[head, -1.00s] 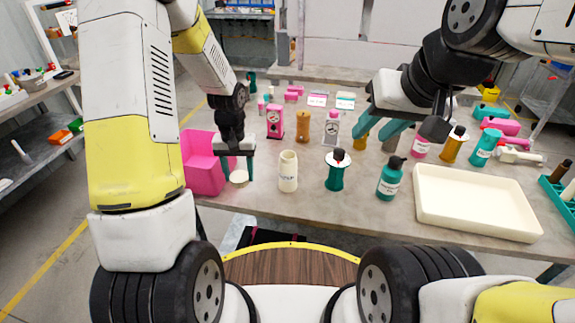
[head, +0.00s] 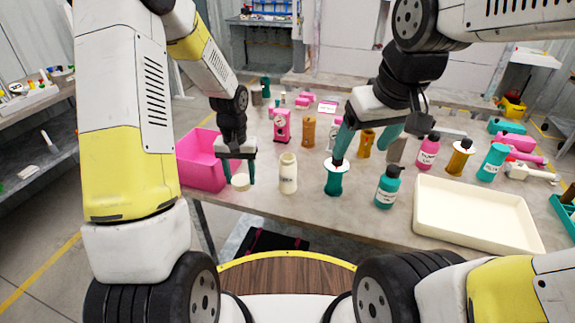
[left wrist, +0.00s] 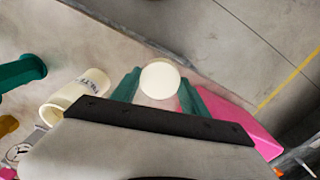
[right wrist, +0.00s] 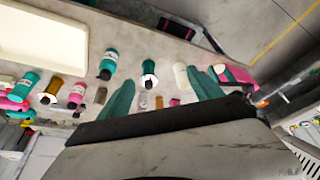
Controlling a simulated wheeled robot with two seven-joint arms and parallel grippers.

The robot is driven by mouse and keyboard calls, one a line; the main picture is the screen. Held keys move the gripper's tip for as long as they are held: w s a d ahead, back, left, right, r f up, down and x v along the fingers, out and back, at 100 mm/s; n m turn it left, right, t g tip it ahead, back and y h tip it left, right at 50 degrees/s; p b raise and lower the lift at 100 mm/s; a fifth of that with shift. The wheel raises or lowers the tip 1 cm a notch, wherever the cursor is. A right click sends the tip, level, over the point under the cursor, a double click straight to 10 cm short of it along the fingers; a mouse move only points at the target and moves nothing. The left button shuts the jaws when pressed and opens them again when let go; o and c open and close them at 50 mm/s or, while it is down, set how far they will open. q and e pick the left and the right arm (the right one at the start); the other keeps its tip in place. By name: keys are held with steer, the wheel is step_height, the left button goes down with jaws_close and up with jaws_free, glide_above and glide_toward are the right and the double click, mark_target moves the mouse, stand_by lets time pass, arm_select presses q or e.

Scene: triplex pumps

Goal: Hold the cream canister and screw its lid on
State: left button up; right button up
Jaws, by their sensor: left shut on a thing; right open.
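The cream canister (head: 288,174) stands upright and open-topped on the table, with dark lettering on its side. It also shows in the left wrist view (left wrist: 72,97). The round cream lid (head: 240,181) is between the fingers of my left gripper (head: 239,180), left of the canister and apart from it. The left wrist view shows the lid (left wrist: 160,80) between the two green fingers. My right gripper (head: 367,136) is open and empty above the table, behind and right of the canister. In the right wrist view the canister (right wrist: 181,77) is beside one of its fingers.
A pink bin (head: 203,165) stands left of the lid. A teal spool-like holder (head: 334,182) and a teal bottle (head: 388,190) are right of the canister. A cream tray (head: 470,238) lies at the right. Several bottles and pink items stand farther back.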

steer(key=w+a+f+n+g+h, duration=0.2)
steer(key=w+f+n+g+h, duration=0.15)
steer(key=w+f+n, duration=0.2)
steer(key=n+t+h, duration=0.7)
steer(key=n+t, duration=0.2)
steer(key=n, duration=0.9)
glide_toward(294, 165)
steer(key=w+a+f, duration=0.2)
arm_select(q)
steer(key=w+d+r+m, duration=0.4)
steer(key=w+d+r, duration=0.2)
steer(key=d+r, duration=0.6)
steer(key=shift+w+d+r, duration=0.2)
steer(key=shift+d+r, duration=0.05)
steer(key=shift+d, duration=0.65)
arm_select(e)
steer(key=shift+w+d+r, duration=0.1)
steer(key=shift+w+d, duration=0.05)
steer(key=shift+d, duration=0.05)
steer(key=x, duration=1.2)
steer(key=shift+d, duration=0.15)
arm_select(q)
steer(key=shift+f, duration=0.1)
arm_select(e)
jaws_close()
